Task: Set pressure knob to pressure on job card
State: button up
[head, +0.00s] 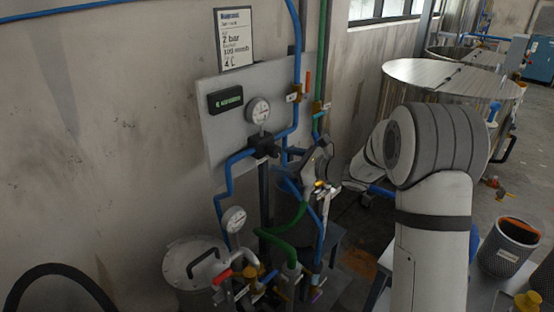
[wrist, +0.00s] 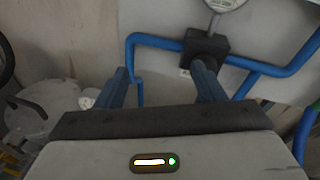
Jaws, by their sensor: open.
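The job card (head: 234,38) hangs on the wall above the panel; its large line reads "2 bar", with smaller lines below. A black regulator block (head: 264,146) sits on the grey panel under a round white gauge (head: 259,110); the needle reading is too small to tell. The regulator (wrist: 205,45) and the gauge's lower edge (wrist: 225,3) also show in the wrist view. The pressure knob is not clearly distinct from the block. My gripper (head: 290,168) is open and empty, right of and slightly below the regulator in the head view. In the wrist view its fingers (wrist: 160,72) stand apart.
Blue pipes (head: 228,175) run around the regulator, and green hoses (head: 280,242) lie below. A second gauge (head: 234,219) and several valves stand lower, beside a lidded pot (head: 192,265). A black digital display (head: 226,99) is on the panel. A large steel vat (head: 450,80) stands behind my arm.

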aim_at(278, 154)
jog(key=w+f+m+t, duration=0.1)
jog(key=w, duration=0.1)
jog(key=w+d+f+m+t, duration=0.1)
jog(key=w+f+m, duration=0.1)
jog(key=w+f+m+t, duration=0.1)
jog(key=w, duration=0.1)
jog(key=shift+w+d+f+m+b, duration=0.2)
jog(key=shift+w+m+b, duration=0.1)
jog(key=shift+b, duration=0.1)
jog(key=p+x, duration=0.1)
jog(key=x, duration=0.6)
jog(key=shift+w+a+r, duration=0.1)
jog(key=shift+w, duration=0.1)
jog(key=shift+c, duration=0.5)
jog(key=c, duration=0.9)
jog(key=shift+o, duration=0.2)
jog(key=shift+b, duration=0.4)
